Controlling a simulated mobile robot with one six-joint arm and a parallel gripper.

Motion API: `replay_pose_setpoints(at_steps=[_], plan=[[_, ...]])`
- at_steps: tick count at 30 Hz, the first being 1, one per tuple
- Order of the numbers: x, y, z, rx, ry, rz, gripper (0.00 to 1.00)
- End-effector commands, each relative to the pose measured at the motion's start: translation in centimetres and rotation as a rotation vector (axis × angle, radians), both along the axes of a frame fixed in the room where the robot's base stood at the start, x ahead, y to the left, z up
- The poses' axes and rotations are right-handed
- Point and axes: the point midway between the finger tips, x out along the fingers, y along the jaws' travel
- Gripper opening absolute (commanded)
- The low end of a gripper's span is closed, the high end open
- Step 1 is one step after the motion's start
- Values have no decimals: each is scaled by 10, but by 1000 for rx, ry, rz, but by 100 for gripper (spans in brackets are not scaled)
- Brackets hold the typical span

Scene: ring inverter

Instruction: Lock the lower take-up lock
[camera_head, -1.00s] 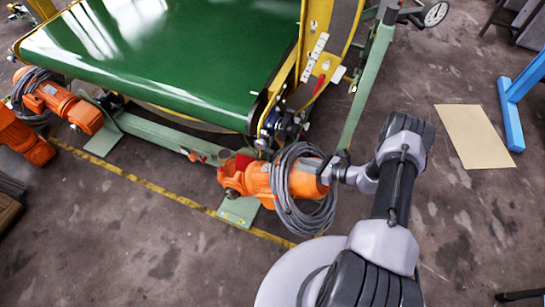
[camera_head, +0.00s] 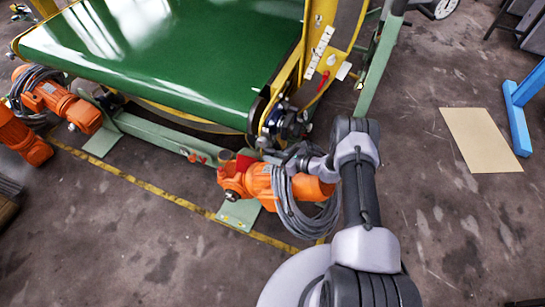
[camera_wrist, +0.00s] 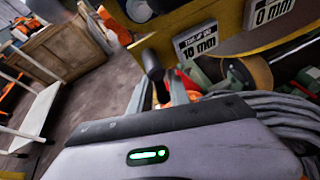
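A red lever (camera_head: 322,81) shows on the yellow frame plate, below a white scale strip, in the head view. A dark red part (camera_head: 245,164) sits beside the orange motor, low at the belt's end. I cannot tell which is the lower take-up lock. My gripper (camera_head: 296,154) is low by the roller end, above the coiled cable; its fingers are hard to make out. In the wrist view, a black rounded handle-like part (camera_wrist: 152,65) stands beyond my grey gripper body, with a small red part to its right.
The green belt (camera_head: 160,55) lies left of my arm. The orange motor (camera_head: 262,183) with grey coiled cable (camera_head: 303,205) is just under my gripper. Take-up labels, one reading 10 mm (camera_wrist: 195,42), are close in the wrist view. Floor at the right is mostly clear.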

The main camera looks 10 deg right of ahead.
Motion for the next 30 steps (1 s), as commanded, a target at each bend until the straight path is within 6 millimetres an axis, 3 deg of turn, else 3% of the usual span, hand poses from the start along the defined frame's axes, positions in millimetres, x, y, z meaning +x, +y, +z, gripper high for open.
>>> replay_pose_setpoints(at_steps=[2,5,11,15,26,27,30], plan=[[0,0,0,0,0,0,19],[0,0,0,0,0,0,0],[0,0,0,-4,-6,0,0],[3,-2,-2,-70,-99,0,0],[4,-3,0,-114,-156,1,0],[4,-3,0,-114,-156,1,19],[4,-3,0,-114,-155,0,22]])
